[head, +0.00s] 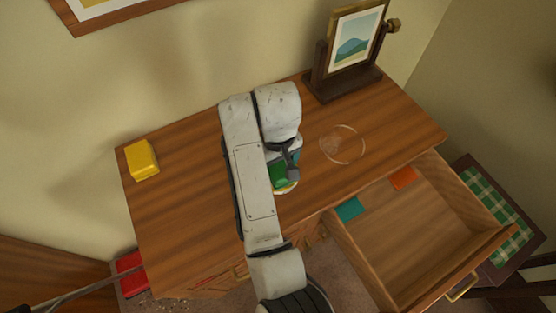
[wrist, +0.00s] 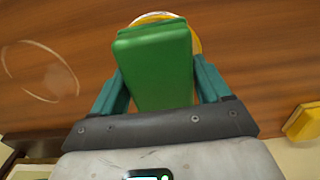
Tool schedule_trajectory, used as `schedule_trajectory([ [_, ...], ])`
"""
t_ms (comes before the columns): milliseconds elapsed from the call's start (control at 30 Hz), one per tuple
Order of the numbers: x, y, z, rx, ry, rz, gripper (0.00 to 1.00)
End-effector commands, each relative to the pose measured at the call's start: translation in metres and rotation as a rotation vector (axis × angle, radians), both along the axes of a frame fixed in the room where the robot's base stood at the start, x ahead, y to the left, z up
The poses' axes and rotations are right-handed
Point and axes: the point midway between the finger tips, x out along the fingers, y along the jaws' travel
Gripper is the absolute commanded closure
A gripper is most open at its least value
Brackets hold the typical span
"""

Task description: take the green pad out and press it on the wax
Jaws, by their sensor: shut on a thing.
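My gripper (wrist: 158,85) is shut on the green pad (wrist: 152,62), a thick block between its two teal fingers. The pad also shows in the head view (head: 279,174), partly hidden by my arm. A round thing with a yellow and white rim, likely the wax tin (wrist: 158,17), lies just beyond and under the pad. Its rim peeks out below the gripper in the head view (head: 287,187). The pad covers most of it, and I cannot tell whether they touch.
The drawer (head: 400,240) stands open at the right, with a teal pad (head: 349,209) and an orange pad (head: 403,178) inside. A yellow block (head: 142,160) is at the desk's left. A pale ring mark (head: 343,145) and a framed picture on a stand (head: 350,50) are right of my arm.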

Motion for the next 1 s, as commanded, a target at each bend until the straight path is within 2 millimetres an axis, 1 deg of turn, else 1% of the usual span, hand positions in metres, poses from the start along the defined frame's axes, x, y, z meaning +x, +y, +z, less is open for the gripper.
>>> schedule_trajectory([
  [733, 0.0001, -0.0002, -0.0084, -0.001, -0.001, 0.0, 0.48],
  [1000, 0.0001, 0.0, -0.008, 0.0, 0.0, 0.0, 0.48],
])
